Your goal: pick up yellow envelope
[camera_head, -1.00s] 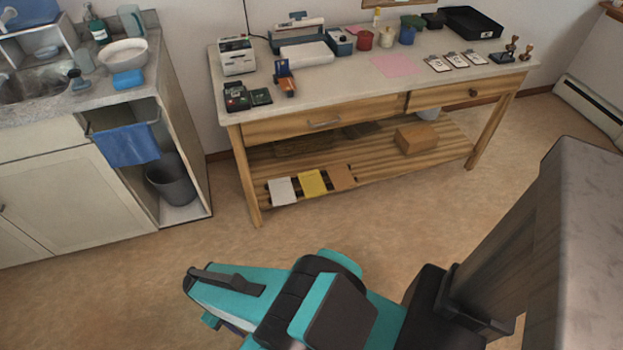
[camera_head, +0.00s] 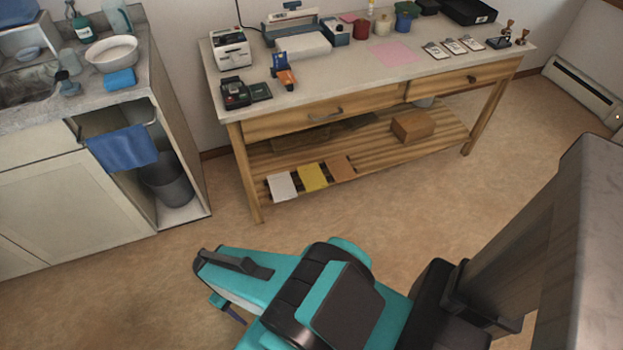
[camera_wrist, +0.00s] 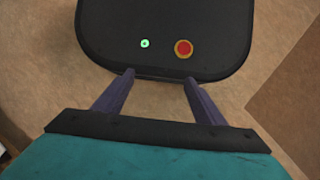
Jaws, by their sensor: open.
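The yellow envelope (camera_head: 313,178) lies on the slatted lower shelf of the wooden table, near the shelf's front edge, in the head view. A white envelope (camera_head: 283,186) lies to its left and a brown envelope (camera_head: 341,168) to its right. My gripper shows in the wrist view (camera_wrist: 158,98) with its two fingers spread apart and nothing between them. It points down over my own dark base. In the head view my arm is in the foreground, well short of the table, and the fingertips are not clear there.
The table (camera_head: 350,65) carries a card reader, a label printer, cups, a pink sheet (camera_head: 393,53) and a black tray (camera_head: 470,12). A cardboard box (camera_head: 413,126) sits on the lower shelf. A sink cabinet (camera_head: 80,180) stands at left. The floor (camera_head: 400,200) before the table is clear.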

